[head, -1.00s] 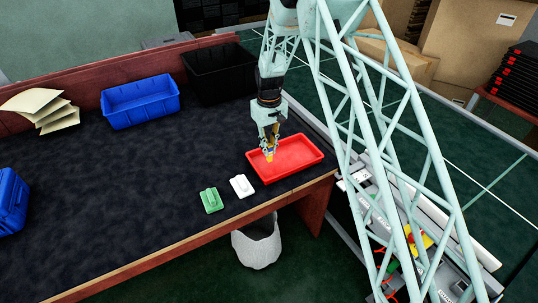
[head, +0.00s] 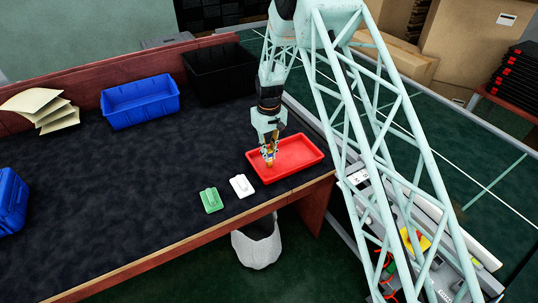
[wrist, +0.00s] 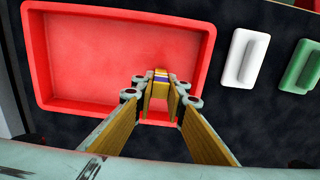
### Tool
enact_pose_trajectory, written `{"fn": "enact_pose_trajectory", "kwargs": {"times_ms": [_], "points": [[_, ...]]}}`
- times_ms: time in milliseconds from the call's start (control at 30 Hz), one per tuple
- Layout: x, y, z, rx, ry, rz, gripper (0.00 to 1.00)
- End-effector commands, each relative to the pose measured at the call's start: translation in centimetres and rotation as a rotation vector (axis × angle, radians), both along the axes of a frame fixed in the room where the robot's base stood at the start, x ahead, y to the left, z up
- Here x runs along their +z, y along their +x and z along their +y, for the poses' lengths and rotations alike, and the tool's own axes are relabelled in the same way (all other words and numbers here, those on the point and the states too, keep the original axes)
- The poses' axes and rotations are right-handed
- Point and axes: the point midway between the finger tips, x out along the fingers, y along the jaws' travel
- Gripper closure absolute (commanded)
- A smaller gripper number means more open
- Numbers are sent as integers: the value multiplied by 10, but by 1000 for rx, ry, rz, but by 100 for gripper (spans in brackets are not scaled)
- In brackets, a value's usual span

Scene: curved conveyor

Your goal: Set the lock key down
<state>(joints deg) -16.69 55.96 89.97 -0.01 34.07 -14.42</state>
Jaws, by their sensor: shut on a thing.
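My gripper (head: 269,160) is over the left part of the red tray (head: 300,156), pointing down. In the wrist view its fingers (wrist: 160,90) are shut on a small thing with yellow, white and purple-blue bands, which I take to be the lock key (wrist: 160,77). The key is inside the outline of the red tray (wrist: 60,60), close to one wall. I cannot tell whether it touches the tray floor. The fingers hide most of the key.
A white block (head: 242,185) and a green block (head: 211,200) lie beside the tray. A blue bin (head: 141,103) and a black bin (head: 220,72) stand at the back. Another blue bin (head: 10,203) is at the left. The dark tabletop's middle is clear.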

Motion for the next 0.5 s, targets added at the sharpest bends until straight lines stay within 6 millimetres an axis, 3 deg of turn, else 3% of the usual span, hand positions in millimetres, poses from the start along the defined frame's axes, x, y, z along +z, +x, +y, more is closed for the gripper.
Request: {"fn": "enact_pose_trajectory", "kwargs": {"times_ms": [367, 400, 500], "points": [[-3, 0, 0, 0, 0, 0, 99], [-3, 0, 0, 0, 0, 0, 85], [-2, 0, 0, 0, 0, 0, 76]]}}
